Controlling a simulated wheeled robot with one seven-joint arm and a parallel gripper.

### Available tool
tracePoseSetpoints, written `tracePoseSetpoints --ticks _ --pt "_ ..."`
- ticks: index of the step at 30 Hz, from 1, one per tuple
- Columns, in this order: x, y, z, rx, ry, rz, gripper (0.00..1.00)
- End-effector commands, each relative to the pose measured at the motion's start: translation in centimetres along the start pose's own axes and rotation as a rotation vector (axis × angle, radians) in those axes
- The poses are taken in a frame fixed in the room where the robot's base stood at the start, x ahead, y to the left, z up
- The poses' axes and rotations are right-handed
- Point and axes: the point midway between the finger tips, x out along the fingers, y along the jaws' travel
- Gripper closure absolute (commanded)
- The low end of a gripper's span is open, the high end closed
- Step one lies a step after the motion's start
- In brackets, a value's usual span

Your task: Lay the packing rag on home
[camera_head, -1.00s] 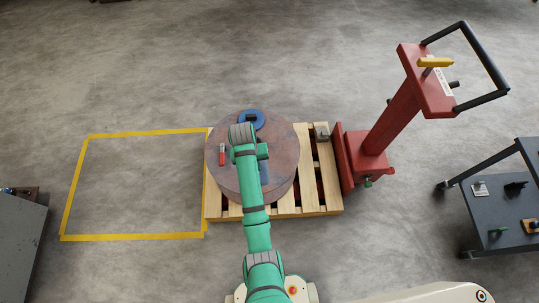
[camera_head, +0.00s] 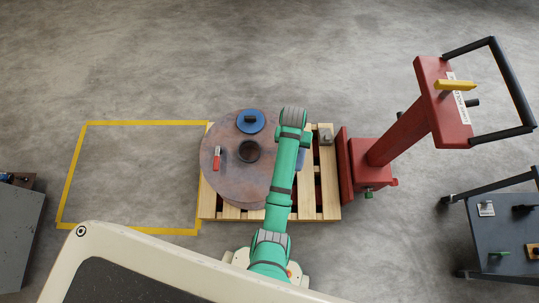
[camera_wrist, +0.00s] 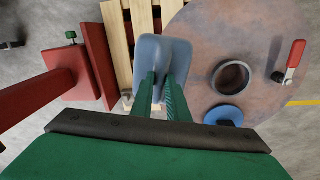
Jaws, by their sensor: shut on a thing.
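The packing rag appears to be the grey-blue folded piece (camera_wrist: 165,52) in the wrist view. My gripper (camera_wrist: 163,88) is shut on it, with green fingers on either side. In the head view a bit of the rag (camera_head: 301,158) shows beside my arm, which hides the gripper. The rag is over the right part of the wooden pallet (camera_head: 328,185), beside the steel reel (camera_head: 225,135); its height is unclear. No place labelled home can be made out.
The reel carries a blue disc (camera_head: 250,121), an open hub (camera_head: 249,151) and a red-handled clamp (camera_head: 217,158). A red pallet truck (camera_head: 400,140) stands right of the pallet, a dark trolley (camera_head: 505,235) farther right. A yellow floor outline (camera_head: 145,123) encloses bare floor at left.

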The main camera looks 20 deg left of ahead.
Motion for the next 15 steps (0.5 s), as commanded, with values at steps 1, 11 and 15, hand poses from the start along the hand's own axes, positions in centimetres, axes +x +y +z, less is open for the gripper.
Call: tracePoseSetpoints --ticks 1,11,15 --pt "1.3 -1.6 1.1 -0.026 -0.005 0.001 1.00" --pt "8.5 -9.1 7.3 -0.153 0.008 0.001 1.00" --pt "9.9 -10.6 8.9 -0.182 0.013 0.000 1.00"
